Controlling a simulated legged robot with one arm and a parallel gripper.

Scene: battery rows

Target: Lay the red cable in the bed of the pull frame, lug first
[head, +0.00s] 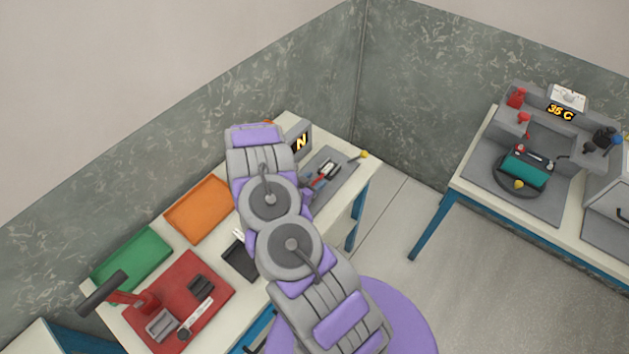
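The pull frame (333,163) seems to be the grey unit on the left bench, with a display reading "N" (301,142) and a yellow-knobbed lever (362,155). A small red piece (328,169) with pale and dark parts lies on its bed. It is too small to tell whether this is the red cable, and no lug can be made out. My arm crosses the middle of the view and covers part of the bench and of the frame's left side. My gripper cannot be made out; it seems hidden behind the arm.
The left bench also holds a green tray (134,258), an orange tray (196,208), a black tray (238,262) partly behind my arm, and a red base with a black-handled lever tool (186,297). The right bench carries a "35 C" station (560,112) and a teal block (524,171). Floor between is clear.

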